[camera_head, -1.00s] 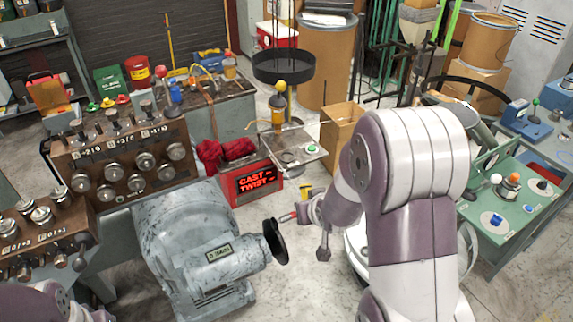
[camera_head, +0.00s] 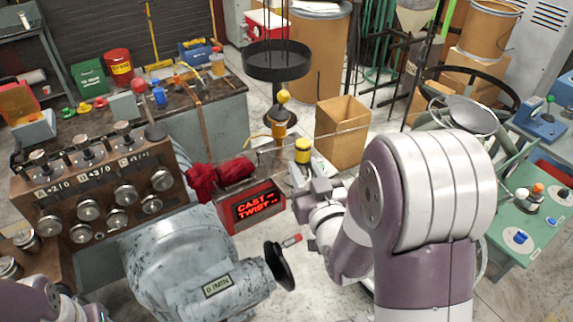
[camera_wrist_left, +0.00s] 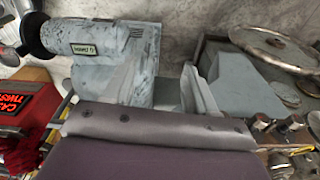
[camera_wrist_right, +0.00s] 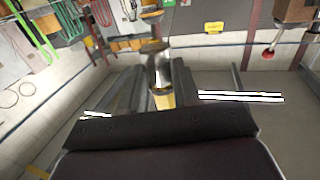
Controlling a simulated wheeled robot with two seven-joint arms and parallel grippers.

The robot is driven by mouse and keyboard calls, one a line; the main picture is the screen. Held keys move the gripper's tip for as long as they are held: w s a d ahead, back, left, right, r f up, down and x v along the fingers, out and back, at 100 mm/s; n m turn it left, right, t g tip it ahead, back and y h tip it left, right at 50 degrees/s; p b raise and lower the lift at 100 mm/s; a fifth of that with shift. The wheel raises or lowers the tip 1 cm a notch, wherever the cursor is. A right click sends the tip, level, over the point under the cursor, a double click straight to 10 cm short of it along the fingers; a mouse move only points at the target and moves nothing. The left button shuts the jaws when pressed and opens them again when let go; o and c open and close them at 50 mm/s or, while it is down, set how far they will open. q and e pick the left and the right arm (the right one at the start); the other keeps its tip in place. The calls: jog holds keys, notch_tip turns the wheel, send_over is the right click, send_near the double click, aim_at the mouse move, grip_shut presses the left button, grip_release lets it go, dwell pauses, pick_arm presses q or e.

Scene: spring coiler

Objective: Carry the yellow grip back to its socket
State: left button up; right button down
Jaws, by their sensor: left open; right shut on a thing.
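The yellow grip (camera_head: 303,150) is a short yellow cylinder with dark bands. My right gripper (camera_head: 306,178) is shut on it and holds it upright, in front of the cardboard box. In the right wrist view the grip (camera_wrist_right: 163,98) shows between the fingers of that gripper (camera_wrist_right: 160,86), with a shiny metal part beyond it. My left gripper (camera_wrist_left: 162,92) is open and empty in the left wrist view. In the head view only part of the left arm shows at the lower left. I cannot make out the grip's socket with certainty.
A grey machine (camera_head: 190,255) with a black handwheel (camera_head: 279,266) and a red-tipped handle (camera_head: 291,240) stands left of my right arm.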

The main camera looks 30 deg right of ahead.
aim_at(302, 171)
jog(key=w+f, duration=0.1)
jog(key=w+d+f+b, duration=0.1)
jog(key=w, duration=0.1)
jog(key=shift+f, duration=0.4)
jog(key=w+f, duration=0.1)
jog(key=w, duration=0.1)
jog(key=w+d+f, duration=0.1)
jog(key=w+f, duration=0.1)
jog(key=w, duration=0.1)
jog(key=shift+w+d, duration=0.35)
notch_tip(302, 171, down, 4)
pick_arm(q)
jog(key=shift+s+a+f, duration=0.1)
jog(key=shift+s+f, duration=0.45)
jog(key=shift+f, duration=0.3)
pick_arm(e)
jog(key=shift+w+f, duration=0.1)
